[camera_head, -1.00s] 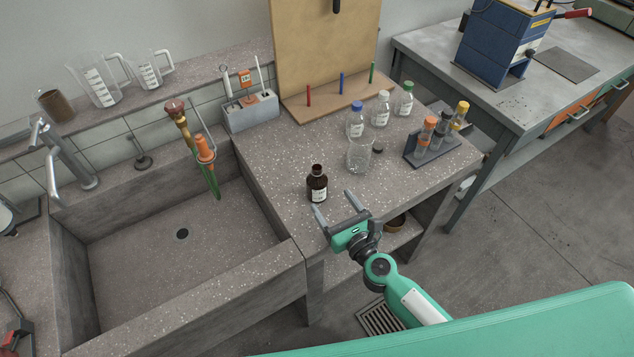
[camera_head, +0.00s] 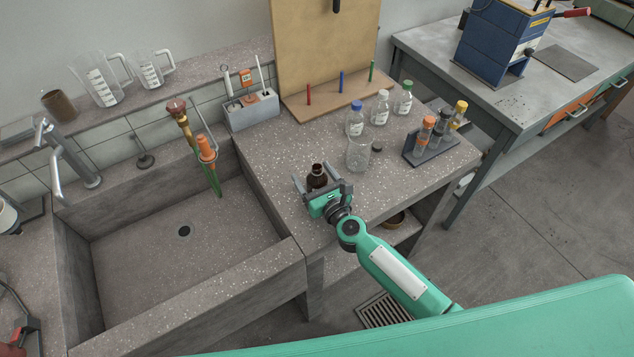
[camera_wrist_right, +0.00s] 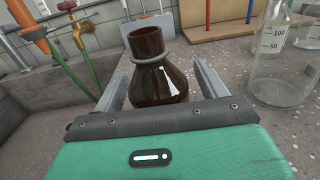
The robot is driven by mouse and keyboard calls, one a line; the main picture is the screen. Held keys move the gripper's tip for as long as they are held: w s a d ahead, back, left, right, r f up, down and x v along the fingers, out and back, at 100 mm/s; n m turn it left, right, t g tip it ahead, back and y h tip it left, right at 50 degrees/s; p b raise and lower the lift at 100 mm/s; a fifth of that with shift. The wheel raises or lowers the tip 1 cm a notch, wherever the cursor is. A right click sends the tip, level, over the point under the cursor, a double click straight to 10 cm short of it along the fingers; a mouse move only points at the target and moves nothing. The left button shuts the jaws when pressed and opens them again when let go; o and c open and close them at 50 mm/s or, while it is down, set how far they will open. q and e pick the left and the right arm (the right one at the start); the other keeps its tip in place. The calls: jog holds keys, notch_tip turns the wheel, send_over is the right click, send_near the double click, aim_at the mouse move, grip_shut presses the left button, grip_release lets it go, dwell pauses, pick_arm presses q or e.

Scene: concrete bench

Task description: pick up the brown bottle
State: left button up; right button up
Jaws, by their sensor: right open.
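The brown bottle (camera_head: 317,176) stands upright and uncapped on the speckled bench top (camera_head: 290,150), near its front edge by the sink. My right gripper (camera_head: 321,184) is open, with one finger on each side of the bottle; its palm hides the lower part and label in the head view. In the right wrist view the bottle (camera_wrist_right: 155,72) shows its dark neck and shoulder between the two fingers, with a gap seen at the right finger. Whether the left finger touches it I cannot tell. My left gripper is not in view.
A clear beaker (camera_head: 358,156) and a dark cap (camera_head: 377,146) stand right of the bottle. Several clear bottles, such as the blue-capped one (camera_head: 355,121), stand behind. A rack (camera_head: 425,152) with orange- and yellow-capped containers is further right. The sink (camera_head: 150,215) opens to the left.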

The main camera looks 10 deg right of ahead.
jog(key=c, duration=1.2)
jog(key=shift+r, duration=0.1)
